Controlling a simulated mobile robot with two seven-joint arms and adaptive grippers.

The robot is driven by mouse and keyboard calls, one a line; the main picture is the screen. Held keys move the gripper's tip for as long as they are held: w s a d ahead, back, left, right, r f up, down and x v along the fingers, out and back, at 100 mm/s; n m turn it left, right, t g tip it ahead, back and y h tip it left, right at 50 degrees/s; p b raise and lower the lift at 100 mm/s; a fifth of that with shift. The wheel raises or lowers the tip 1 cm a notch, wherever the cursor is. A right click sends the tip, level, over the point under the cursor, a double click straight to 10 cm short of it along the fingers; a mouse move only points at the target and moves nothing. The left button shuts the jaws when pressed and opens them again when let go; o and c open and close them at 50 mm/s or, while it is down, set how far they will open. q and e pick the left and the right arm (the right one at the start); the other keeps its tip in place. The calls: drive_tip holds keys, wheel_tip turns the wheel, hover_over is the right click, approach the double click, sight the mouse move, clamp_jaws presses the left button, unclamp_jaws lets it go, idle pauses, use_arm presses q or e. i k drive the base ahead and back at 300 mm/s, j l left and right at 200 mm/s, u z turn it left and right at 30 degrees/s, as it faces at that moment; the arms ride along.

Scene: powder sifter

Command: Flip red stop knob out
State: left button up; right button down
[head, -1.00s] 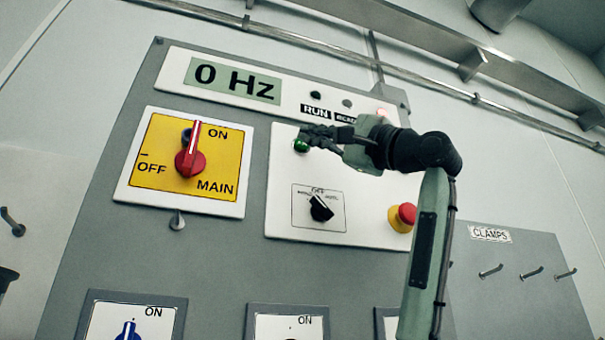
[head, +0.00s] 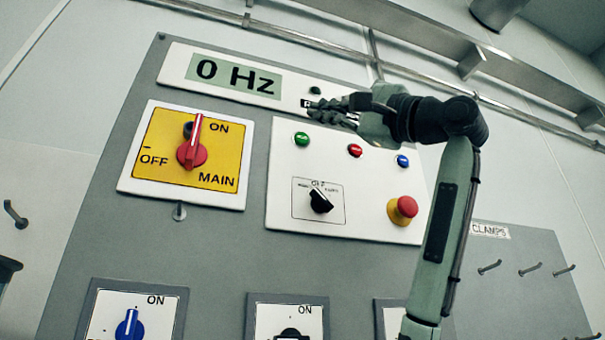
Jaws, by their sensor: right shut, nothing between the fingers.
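The red stop knob (head: 405,207) is a round red mushroom head on a yellow base, at the lower right of the white button plate (head: 285,218). Nothing covers it in the head view. I cannot tell from this angle whether it is pressed in or out. My right gripper (head: 314,108) is shut and empty. Its fingers point left and show above the button row, over the lower part of the display plate. It is up and left of the stop knob, apart from it. My left gripper is not in view.
The plate also carries a green button (head: 302,139), a red button (head: 355,150), a blue button (head: 403,161) and a black selector (head: 320,202). A red rotary main switch (head: 192,152) is at left, and a 0 Hz display (head: 233,77) above. Hooks (head: 531,271) are at lower right.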

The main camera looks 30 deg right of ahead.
sight(407, 207)
drive_tip(key=k, duration=1.5)
